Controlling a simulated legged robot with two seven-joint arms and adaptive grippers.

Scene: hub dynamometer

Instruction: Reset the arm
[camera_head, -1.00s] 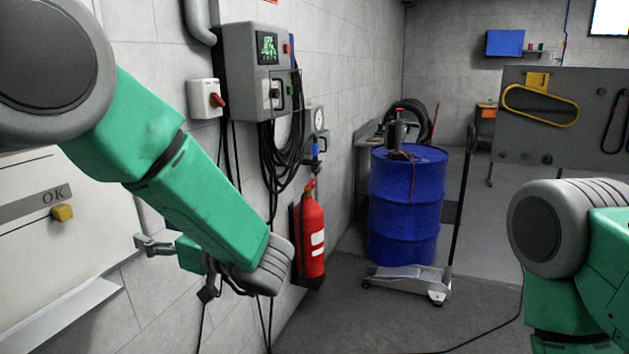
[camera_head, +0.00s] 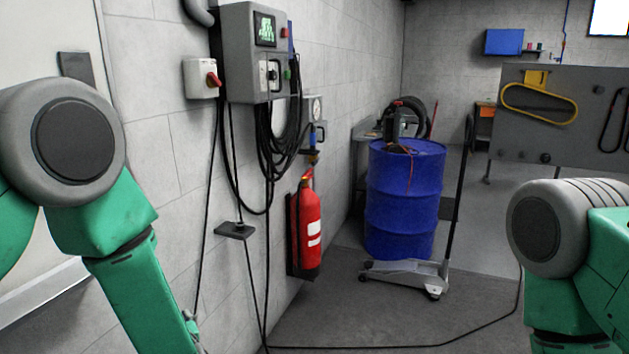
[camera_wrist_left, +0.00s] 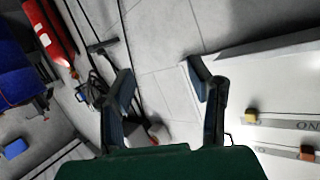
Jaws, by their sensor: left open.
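My left arm (camera_head: 115,235) comes in from the left of the head view and bends downward, green with grey joints. Its gripper is below or outside that view. In the left wrist view my left gripper (camera_wrist_left: 160,84) is open, its two dark fingers spread with nothing between them but the wall behind. My right arm (camera_head: 570,255) stands at the right edge of the head view; its gripper is out of view.
On the left wall are a grey control box (camera_head: 253,55), a red-knobbed switch (camera_head: 201,79), hanging cables and a fire extinguisher (camera_head: 308,228). A blue drum (camera_head: 403,205) stands beyond a floor jack (camera_head: 405,275).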

